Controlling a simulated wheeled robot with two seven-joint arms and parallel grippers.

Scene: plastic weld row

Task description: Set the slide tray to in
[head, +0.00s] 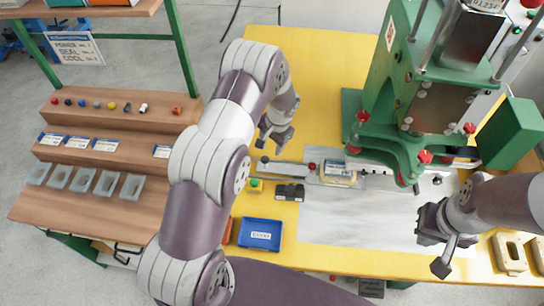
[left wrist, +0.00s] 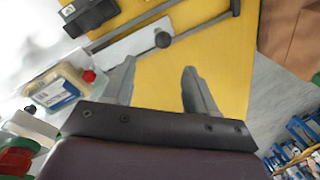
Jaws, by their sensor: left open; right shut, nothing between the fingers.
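The slide tray (head: 297,169) is a pale flat bar on the yellow table, running toward the green press. A dark knob (head: 264,160) is at its left end. A red knob (head: 312,166) and a clear box with a blue and white label (head: 338,173) are further right, at the press front. The left wrist view shows the dark knob (left wrist: 162,39) and the labelled box (left wrist: 58,90). My left gripper (head: 274,143) is open and empty just behind the dark knob, apart from it. My right gripper (head: 437,256) is shut and empty at the right.
The green press (head: 380,130) stands at the back right. A wooden shelf (head: 105,152) is left. The pale mat (head: 350,225) is mostly clear.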

